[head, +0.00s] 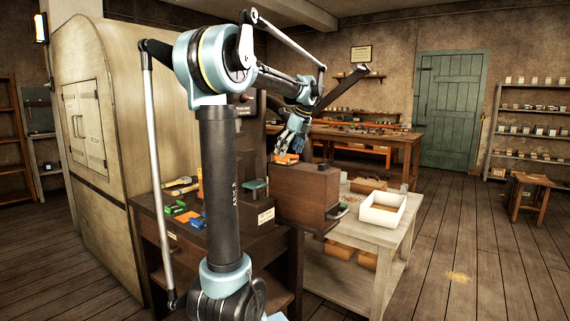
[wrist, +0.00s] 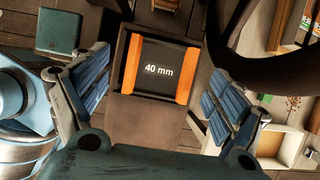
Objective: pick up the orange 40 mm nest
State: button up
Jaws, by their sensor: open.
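The orange 40 mm nest (wrist: 132,70) shows in the wrist view between my fingers, with orange sides, a dark middle and a white "40 mm" label. It lies on top of a brown wooden block or box. In the head view the nest (head: 287,158) is a small orange patch on the brown box (head: 308,195), partly hidden by my gripper (head: 290,142). In the wrist view my gripper (wrist: 157,95) is open, with one blue ribbed finger on each side of the nest. Gaps show between both fingers and the nest, and the fingers appear not to touch it.
A dark curved rim (wrist: 265,50) arcs close by at the upper right of the wrist view. Green and orange pieces (head: 178,209) lie on the dark bench at left. A white tray (head: 382,211) stands on the pale table to the right. Open floor lies further right.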

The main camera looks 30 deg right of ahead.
jog(key=shift+x, duration=0.9)
jog(key=c, duration=1.5)
